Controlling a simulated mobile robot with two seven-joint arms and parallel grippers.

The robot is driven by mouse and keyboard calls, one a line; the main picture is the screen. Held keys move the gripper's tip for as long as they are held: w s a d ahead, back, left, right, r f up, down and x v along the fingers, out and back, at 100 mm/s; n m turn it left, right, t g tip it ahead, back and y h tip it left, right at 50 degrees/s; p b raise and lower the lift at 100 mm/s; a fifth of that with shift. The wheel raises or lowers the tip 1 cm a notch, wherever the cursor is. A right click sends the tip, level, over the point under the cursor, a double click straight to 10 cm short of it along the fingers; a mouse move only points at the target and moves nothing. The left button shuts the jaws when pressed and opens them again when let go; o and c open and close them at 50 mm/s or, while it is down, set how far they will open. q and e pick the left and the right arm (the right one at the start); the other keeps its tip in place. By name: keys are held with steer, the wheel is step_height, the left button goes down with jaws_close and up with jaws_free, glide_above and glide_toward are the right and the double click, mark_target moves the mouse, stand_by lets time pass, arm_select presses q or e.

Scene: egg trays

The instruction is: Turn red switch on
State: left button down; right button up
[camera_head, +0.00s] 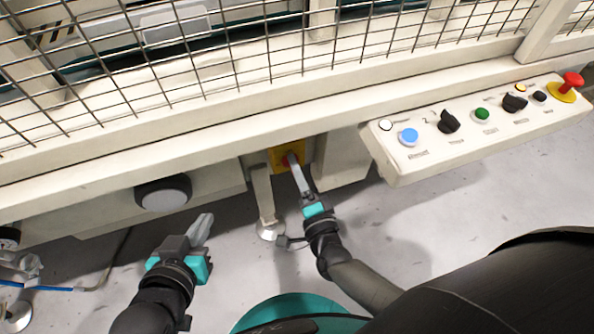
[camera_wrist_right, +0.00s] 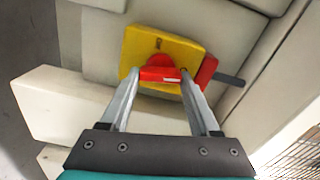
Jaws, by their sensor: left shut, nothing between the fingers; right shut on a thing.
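The red switch (camera_wrist_right: 160,72) is a red rotary knob on a yellow plate (camera_wrist_right: 187,52), seen close up in the right wrist view. In the head view the yellow plate (camera_head: 276,158) sits low on the machine front, with the red knob mostly covered by my fingers. My right gripper (camera_head: 293,160) reaches up to it. In the right wrist view the fingers of my right gripper (camera_wrist_right: 160,82) stand on either side of the knob's handle and are shut on it. My left gripper (camera_head: 207,222) is shut and empty, lower left, apart from the machine.
A control panel (camera_head: 400,165) with coloured buttons, black knobs and a red emergency stop (camera_head: 572,80) juts out at the right. A wire mesh guard (camera_head: 240,60) runs along the top. A machine leg (camera_head: 265,200) stands left of my right gripper. Grey floor lies below.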

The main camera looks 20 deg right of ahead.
arm_select(q)
steer(key=shift+w+d+r+t+h, duration=0.15)
steer(key=shift+d+t+h, duration=0.15)
steer(key=shift+d+t, duration=0.1)
arm_select(e)
steer(key=shift+f+m, duration=0.1)
steer(key=shift+m, duration=1)
arm_select(q)
steer(key=shift+r, duration=0.1)
arm_select(e)
steer(key=o, duration=1.4)
steer(key=shift+c, duration=0.2)
arm_select(q)
steer(key=s+a+g+y+p, duration=0.3)
steer(key=s+a+g, duration=0.2)
steer(key=a+g, duration=0.1)
steer(key=shift+a+n, duration=0.3)
steer(key=shift+a, duration=0.35)
arm_select(e)
steer(key=s, duration=1.5)
steer(key=shift+s+d, duration=0.15)
steer(key=shift+d, duration=0.15)
arm_select(q)
steer(key=shift+s, duration=0.1)
